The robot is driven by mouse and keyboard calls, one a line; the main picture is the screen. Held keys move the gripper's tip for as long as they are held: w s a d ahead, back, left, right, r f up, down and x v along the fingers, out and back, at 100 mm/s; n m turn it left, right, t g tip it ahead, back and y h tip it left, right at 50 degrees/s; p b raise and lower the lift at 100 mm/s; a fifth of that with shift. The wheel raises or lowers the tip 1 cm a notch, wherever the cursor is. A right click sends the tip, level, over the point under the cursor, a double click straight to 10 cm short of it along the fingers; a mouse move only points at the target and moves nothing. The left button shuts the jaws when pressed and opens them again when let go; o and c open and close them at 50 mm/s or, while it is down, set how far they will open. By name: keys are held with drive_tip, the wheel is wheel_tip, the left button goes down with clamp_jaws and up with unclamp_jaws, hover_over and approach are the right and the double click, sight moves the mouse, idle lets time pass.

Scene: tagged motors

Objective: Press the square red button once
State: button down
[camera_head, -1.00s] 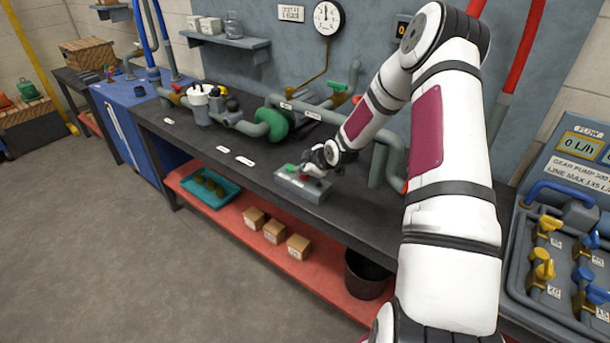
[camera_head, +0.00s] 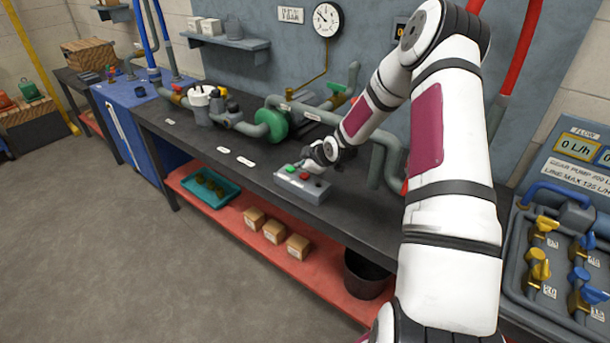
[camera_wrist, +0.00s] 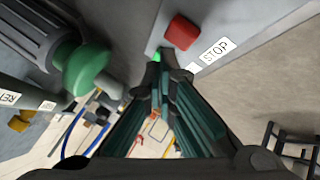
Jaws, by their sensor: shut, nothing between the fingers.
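The square red button (camera_head: 304,176) sits on top of a grey control box (camera_head: 298,190) on the dark workbench. In the wrist view the red button (camera_wrist: 181,32) is whole and uncovered, beside a STOP label (camera_wrist: 217,50). A green button (camera_head: 291,168) is on the same box, to the left of the red one. My gripper (camera_head: 312,163) is shut and empty, just behind and above the box. In the wrist view its fingertips (camera_wrist: 162,72) are below the red button in the picture and appear apart from it.
Pipes with a green pump body (camera_head: 273,124) stand on the bench behind the box. A round gauge (camera_head: 326,19) hangs on the wall. A flow display (camera_head: 577,148) at the right reads 0 L/h. The bench (camera_head: 235,175) left of the box is mostly clear.

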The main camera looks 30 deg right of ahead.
sight(302, 176)
drive_tip(key=shift+r, duration=0.1)
drive_tip(key=shift+r+p, duration=1.15)
drive_tip(key=shift+r, duration=1.25)
drive_tip(key=shift+a+r, duration=0.1)
